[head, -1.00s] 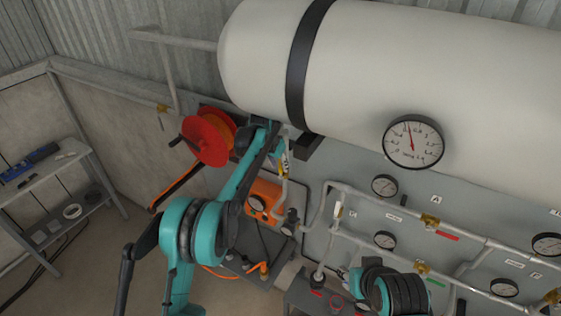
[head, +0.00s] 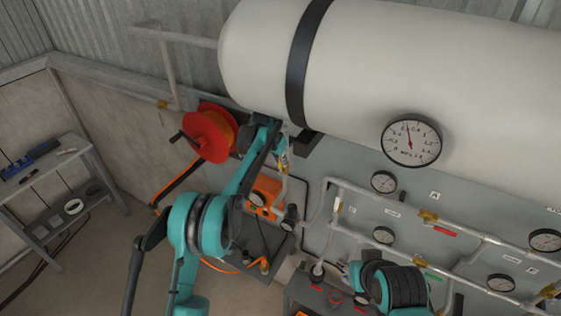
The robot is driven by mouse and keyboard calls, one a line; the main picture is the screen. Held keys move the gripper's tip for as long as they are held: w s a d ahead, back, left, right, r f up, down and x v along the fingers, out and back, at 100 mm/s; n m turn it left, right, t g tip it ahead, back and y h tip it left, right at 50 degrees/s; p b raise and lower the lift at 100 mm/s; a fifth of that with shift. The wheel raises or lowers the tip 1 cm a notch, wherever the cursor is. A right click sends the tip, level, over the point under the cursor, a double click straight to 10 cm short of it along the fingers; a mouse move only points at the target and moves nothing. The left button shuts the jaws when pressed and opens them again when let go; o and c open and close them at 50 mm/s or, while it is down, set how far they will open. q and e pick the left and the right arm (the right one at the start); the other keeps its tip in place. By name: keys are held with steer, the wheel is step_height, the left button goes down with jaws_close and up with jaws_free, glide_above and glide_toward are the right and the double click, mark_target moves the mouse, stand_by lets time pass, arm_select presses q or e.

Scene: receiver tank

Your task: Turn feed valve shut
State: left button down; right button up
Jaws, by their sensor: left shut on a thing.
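My left gripper (head: 281,153) is at a small valve with a yellowish part (head: 285,167), on the upright pipe under the tank's left end. I take this to be the feed valve, but no label on it can be read. The gripper is shut on its handle, which the fingers and wrist mostly hide. The handle's exact angle cannot be told. My right arm (head: 390,284) shows at the bottom right, and its gripper is not in view.
The large cream tank (head: 440,65) with a pressure gauge (head: 411,140) fills the top right. Brass valves (head: 428,216) and small gauges line the panel. A red hose reel (head: 207,133) hangs left of my gripper. An orange box (head: 265,190) sits below it. A shelf (head: 78,160) stands far left.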

arm_select(q)
steer(key=shift+w+a+f+n+g+h+p, duration=0.2)
steer(key=shift+w+a+n+g+h+p, duration=0.25)
steer(key=shift+h, duration=0.55)
steer(key=shift+w+a+f+g+h+p, duration=0.25)
steer(key=shift+a+g+h, duration=0.35)
steer(key=shift+h, duration=0.4)
steer(key=shift+w+a+f+n+g+h+p, duration=0.2)
steer(key=shift+a+g+h+p, duration=0.35)
steer(key=shift+h, duration=0.45)
steer(key=shift+a, duration=0.1)
steer(key=c, duration=1.5)
jaws_free()
